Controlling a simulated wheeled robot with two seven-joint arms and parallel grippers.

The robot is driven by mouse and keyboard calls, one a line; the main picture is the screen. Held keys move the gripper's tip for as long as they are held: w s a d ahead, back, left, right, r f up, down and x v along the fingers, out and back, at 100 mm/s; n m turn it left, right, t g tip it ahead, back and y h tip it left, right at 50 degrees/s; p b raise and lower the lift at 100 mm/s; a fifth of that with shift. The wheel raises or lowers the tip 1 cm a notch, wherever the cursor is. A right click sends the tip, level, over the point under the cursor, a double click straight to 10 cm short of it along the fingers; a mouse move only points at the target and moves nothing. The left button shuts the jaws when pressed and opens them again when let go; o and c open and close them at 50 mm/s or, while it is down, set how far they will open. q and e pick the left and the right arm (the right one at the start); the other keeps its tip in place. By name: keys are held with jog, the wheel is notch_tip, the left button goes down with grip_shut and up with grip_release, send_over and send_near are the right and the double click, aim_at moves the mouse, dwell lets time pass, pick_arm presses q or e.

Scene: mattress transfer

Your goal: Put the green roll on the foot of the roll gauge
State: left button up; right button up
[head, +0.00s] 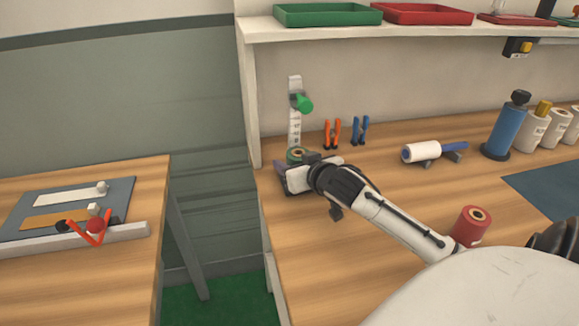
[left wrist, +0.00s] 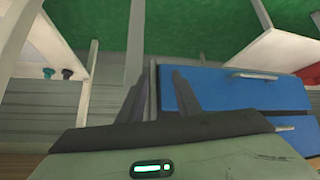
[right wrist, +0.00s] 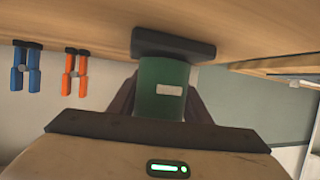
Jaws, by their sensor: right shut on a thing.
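The green roll (head: 296,153) is at the base of the roll gauge (head: 295,125), a pale upright scale with a green slider (head: 304,103). My right gripper (head: 290,165) is shut on the roll. In the right wrist view, which is upside down, the green roll (right wrist: 160,85) with a pale label sits between the fingers. Its lower end meets the dark foot (right wrist: 173,45); I cannot tell whether it touches. The arm and gripper hide most of the foot in the head view. My left gripper (left wrist: 160,95) is open and empty, away from the bench.
Orange pliers (head: 332,133) and blue pliers (head: 360,130) stand right of the gauge. A white roll on a blue-handled holder (head: 422,151), a red roll (head: 471,225) and a blue cylinder (head: 506,125) are further right. A shelf (head: 400,28) overhangs the bench.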

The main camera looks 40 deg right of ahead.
jog(key=o, duration=1.4)
jog(key=shift+f, duration=0.1)
jog(key=shift+c, duration=0.2)
jog(key=v, duration=1.2)
jog(key=shift+s+d, duration=0.1)
